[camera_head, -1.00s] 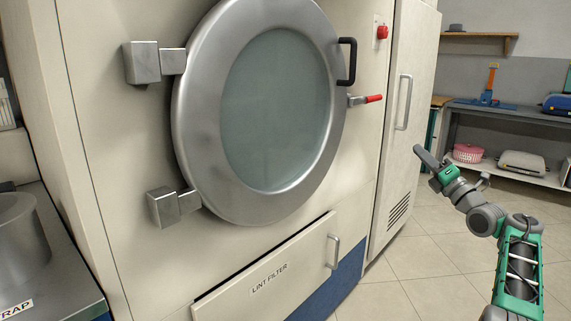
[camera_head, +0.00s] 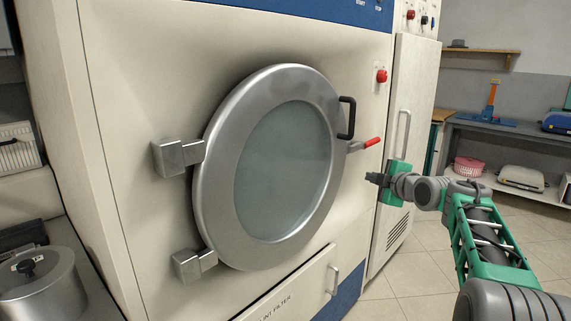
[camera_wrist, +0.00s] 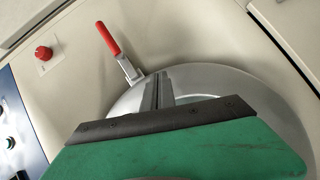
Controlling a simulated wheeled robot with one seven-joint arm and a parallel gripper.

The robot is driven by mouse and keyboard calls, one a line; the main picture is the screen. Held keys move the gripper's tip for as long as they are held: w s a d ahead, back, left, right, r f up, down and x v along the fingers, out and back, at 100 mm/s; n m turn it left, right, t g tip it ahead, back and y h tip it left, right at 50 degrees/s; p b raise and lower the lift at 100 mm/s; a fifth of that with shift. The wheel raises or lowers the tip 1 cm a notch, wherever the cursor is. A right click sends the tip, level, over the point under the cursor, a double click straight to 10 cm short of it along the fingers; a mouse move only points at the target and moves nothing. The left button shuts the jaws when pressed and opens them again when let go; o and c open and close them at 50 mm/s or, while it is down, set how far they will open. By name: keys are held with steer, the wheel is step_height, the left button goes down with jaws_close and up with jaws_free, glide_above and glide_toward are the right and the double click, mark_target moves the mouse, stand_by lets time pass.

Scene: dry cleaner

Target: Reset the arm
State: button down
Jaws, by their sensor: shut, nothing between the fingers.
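My gripper (camera_head: 372,178) is at the right of the head view, in front of the dry-cleaning machine's right side, below the red-tipped lever (camera_head: 367,144). Its fingers (camera_wrist: 158,90) are shut and empty, pointing toward the machine. The arm reaches in from the lower right, bent and clear of the machine as far as I can tell. The round metal door (camera_head: 270,170) with its glass window sits flush on the machine front, with a black handle (camera_head: 347,118) at its right. The wrist view also shows the red lever (camera_wrist: 108,38) and the door rim (camera_wrist: 225,82).
A tall cabinet door (camera_head: 408,100) stands to the right. A shelf with a pink basket (camera_head: 468,166) is behind my arm. Tiled floor lies free at right.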

steer(key=s+a+r+m+g+h+p, duration=0.1)
steer(key=s+a+r+m+g+p, duration=0.1)
steer(key=s+a+m+p, duration=0.3)
steer(key=s+a+r+m+g+p, duration=0.1)
steer(key=s+a+r+g+p, duration=0.15)
steer(key=s, duration=0.45)
steer(key=s+f+m+g+h+p, duration=0.1)
steer(key=s+f+m+g+p, duration=0.1)
steer(key=s, duration=0.8)
steer(key=s+a+f+m+g+h+p, duration=0.1)
steer(key=s+f+m+g+p, duration=0.1)
steer(key=s+m+p, duration=0.3)
steer(key=s+a+f+m+g+p, duration=0.1)
steer(key=s+m+p, duration=0.3)
steer(key=s, duration=1)
steer(key=shift+s+a+f+g+h+p, duration=0.15)
steer(key=shift+s+f+g+h+p, duration=0.25)
steer(key=shift+f+g, duration=0.35)
steer(key=c, duration=2.2)
jaws_free()
steer(key=shift+w+r, duration=0.1)
steer(key=shift+r, duration=0.1)
